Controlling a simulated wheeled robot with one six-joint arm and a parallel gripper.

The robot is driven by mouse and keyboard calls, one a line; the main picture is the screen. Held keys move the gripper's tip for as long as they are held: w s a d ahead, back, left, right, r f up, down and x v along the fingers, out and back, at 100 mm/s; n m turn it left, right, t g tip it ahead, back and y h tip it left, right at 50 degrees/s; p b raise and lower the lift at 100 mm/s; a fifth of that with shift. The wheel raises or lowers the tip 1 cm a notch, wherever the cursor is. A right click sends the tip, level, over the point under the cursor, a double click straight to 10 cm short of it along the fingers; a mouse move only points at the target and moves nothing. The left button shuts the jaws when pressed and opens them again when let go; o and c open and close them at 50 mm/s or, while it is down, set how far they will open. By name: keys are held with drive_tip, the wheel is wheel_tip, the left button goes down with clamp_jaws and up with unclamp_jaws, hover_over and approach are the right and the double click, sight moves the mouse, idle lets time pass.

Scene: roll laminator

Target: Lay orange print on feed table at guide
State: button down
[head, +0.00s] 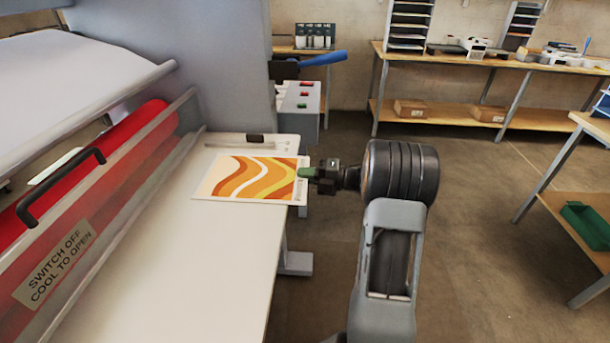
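The orange print (252,179), a pale sheet with orange, yellow and brown waves, is flat at the far end of the white feed table (190,260). The lower finger is hidden. I cannot tell whether the print touches the table.
The laminator's red roller (130,140) and clear guard with a warning label (54,268) stand left of the table. A blue lever (322,59) juts out beyond the far end. A control box with buttons (300,100) is behind the print. Open floor lies to the right, before shelved benches.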

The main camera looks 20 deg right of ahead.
drive_tip(key=c, duration=1.4)
unclamp_jaws()
drive_tip(key=shift+o, duration=0.2)
drive_tip(key=b+v, duration=0.1)
drive_tip(key=v, duration=1.1)
drive_tip(key=shift+b, duration=0.4)
drive_tip(key=shift+r, duration=0.1)
